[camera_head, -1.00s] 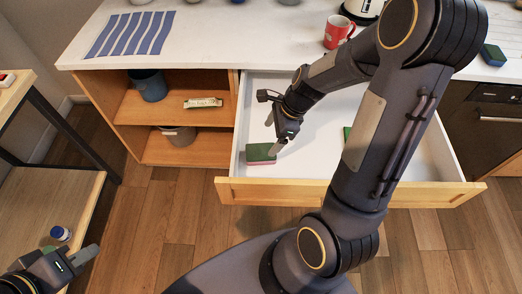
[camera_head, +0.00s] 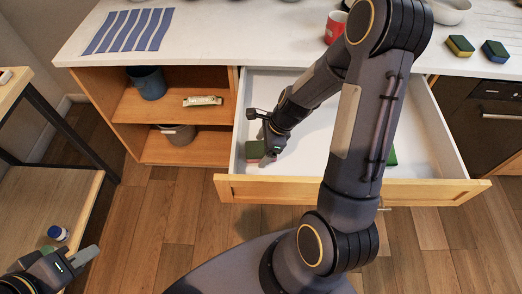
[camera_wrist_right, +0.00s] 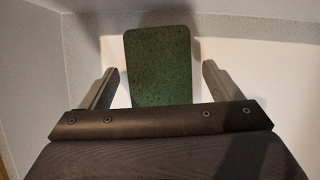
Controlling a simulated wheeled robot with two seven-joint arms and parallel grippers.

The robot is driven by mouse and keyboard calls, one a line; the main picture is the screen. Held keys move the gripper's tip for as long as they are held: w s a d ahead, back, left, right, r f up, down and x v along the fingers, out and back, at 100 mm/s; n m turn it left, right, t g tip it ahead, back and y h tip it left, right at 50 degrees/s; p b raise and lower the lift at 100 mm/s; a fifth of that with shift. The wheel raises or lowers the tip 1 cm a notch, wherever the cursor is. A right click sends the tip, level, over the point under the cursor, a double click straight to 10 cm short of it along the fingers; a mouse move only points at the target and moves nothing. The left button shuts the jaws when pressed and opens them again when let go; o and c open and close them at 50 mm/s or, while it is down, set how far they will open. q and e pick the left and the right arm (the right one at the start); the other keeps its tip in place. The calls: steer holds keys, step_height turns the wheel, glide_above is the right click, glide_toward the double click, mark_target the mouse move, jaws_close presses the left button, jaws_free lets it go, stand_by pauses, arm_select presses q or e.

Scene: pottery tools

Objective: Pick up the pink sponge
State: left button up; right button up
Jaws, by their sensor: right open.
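The pink sponge (camera_head: 254,151) has a green top and lies at the left end of the open drawer, partly hidden by my right gripper in the head view. My right gripper (camera_head: 268,156) is low in the drawer, over the sponge. In the right wrist view the sponge's green face (camera_wrist_right: 158,65) shows between the two open fingers of the right gripper (camera_wrist_right: 160,88), with a gap on each side. My left gripper (camera_head: 75,262) is at the lower left, away from the drawer; its finger opening is unclear.
The drawer's wooden front (camera_head: 350,191) and white walls surround the right gripper. Another green sponge (camera_head: 392,156) is partly hidden behind my right arm. A red mug (camera_head: 335,27) and two sponges stand on the counter. Shelves with a blue pot (camera_head: 149,84) are left of the drawer.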

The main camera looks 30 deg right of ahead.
steer(key=shift+f, duration=0.25)
steer(key=shift+c, duration=0.3)
steer(key=c, duration=1)
